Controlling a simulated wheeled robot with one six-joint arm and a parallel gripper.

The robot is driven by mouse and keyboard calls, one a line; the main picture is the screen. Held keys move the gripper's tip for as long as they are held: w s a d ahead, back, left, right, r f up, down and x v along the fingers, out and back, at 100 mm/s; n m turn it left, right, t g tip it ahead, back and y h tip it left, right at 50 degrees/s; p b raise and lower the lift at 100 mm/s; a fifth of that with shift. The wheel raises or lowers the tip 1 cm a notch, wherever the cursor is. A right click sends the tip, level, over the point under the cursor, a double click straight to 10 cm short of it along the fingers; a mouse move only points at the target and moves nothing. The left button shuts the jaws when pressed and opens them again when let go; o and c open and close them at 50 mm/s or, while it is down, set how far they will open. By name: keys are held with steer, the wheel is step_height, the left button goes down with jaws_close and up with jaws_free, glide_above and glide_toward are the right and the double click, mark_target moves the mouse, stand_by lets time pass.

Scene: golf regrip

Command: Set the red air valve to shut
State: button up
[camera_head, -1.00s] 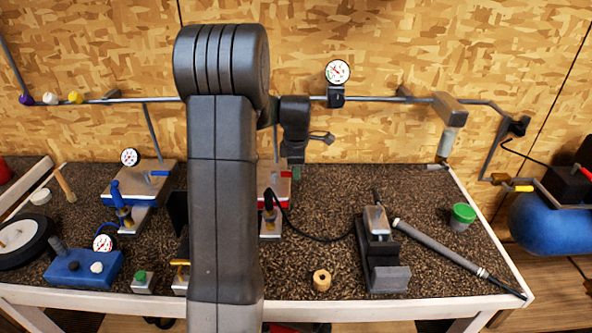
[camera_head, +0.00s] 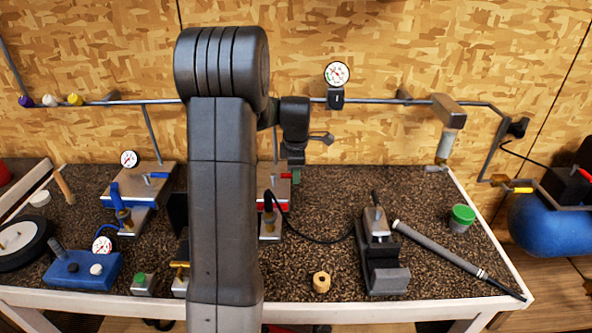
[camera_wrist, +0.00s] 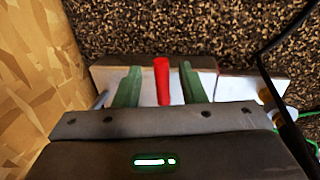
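The red air valve's handle (camera_wrist: 162,82) shows in the wrist view as a red lever over a pale metal plate. My gripper (camera_wrist: 160,70) is open, with one green finger on each side of the lever. Gaps show between the lever and both fingers. In the head view my gripper (camera_head: 296,174) is low at the red-trimmed station (camera_head: 281,205), behind my arm. The red handle (camera_head: 285,175) is only partly visible there, and the valve body is mostly hidden.
A black hose (camera_head: 310,236) curves right from the red station to a clamp (camera_head: 382,255). A similar blue station (camera_head: 130,185) stands to the left. A gauge (camera_head: 337,73) is on the wall pipe behind. A black cable (camera_wrist: 285,95) passes right of my gripper.

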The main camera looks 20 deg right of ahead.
step_height(320, 180, up, 14)
steer(key=s+a+b, duration=0.1)
steer(key=s, duration=0.1)
steer(key=shift+s+f, duration=0.2)
steer(key=shift+s, duration=0.05)
steer(key=shift+f, duration=0.1)
steer(key=f, duration=0.4)
steer(key=w+f, duration=0.1)
steer(key=f, duration=0.4)
steer(key=w+d+f+p, duration=0.1)
steer(key=f, duration=0.3)
steer(key=shift+w+f, duration=0.2)
